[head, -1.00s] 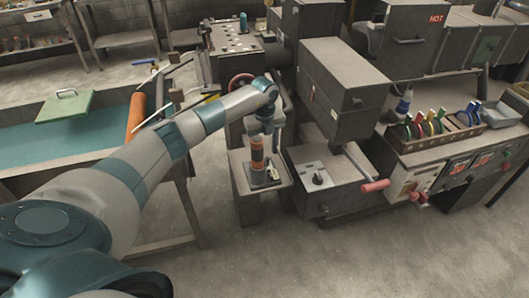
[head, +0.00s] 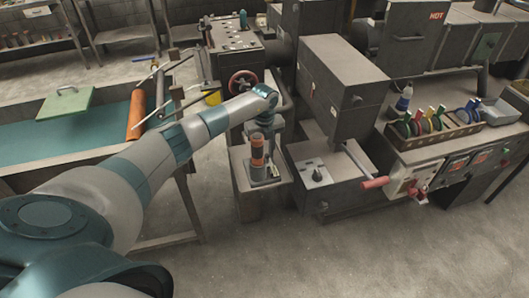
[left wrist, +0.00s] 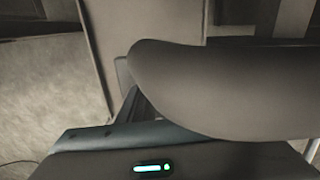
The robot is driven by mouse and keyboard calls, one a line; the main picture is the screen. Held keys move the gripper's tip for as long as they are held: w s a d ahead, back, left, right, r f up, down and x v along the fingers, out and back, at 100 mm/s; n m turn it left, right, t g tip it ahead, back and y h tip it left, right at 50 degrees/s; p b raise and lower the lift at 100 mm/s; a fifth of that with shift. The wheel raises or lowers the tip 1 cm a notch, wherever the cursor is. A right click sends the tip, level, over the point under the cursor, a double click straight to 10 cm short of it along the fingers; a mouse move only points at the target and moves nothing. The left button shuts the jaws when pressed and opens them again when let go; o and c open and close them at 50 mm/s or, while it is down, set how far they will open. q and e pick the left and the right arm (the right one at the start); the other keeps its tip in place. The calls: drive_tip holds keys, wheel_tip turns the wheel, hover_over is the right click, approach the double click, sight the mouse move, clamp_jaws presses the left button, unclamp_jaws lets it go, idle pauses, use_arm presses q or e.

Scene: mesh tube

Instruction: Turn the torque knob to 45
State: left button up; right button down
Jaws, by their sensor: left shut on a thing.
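My left gripper (head: 266,134) points down beside the top of an upright orange cylinder with dark bands (head: 257,152). In the left wrist view a large, smooth, dark rounded part (left wrist: 225,85) fills the upper right, close against the gripper. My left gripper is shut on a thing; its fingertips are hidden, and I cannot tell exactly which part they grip. A small black knob (head: 317,175) sits on a light plate to the right, apart from the gripper. No number or scale is readable. My right gripper is not in view.
The cylinder stands on a small grey stand (head: 243,180). A red handwheel (head: 242,82) is behind my arm. A lever with a red grip (head: 375,183) sticks out at the right. A large grey machine box (head: 340,85) rises behind. The floor in front is clear.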

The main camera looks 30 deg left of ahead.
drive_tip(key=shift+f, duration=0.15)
use_arm(q)
drive_tip(key=m+b, duration=0.4)
drive_tip(key=shift+f, duration=0.2)
drive_tip(key=m+b, duration=0.3)
drive_tip(key=m, duration=0.1)
drive_tip(key=shift+b, duration=0.4)
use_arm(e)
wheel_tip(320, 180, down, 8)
use_arm(q)
drive_tip(key=shift+r+m+b, duration=0.2)
drive_tip(key=shift+m+b, duration=0.4)
drive_tip(key=shift+m, duration=0.5)
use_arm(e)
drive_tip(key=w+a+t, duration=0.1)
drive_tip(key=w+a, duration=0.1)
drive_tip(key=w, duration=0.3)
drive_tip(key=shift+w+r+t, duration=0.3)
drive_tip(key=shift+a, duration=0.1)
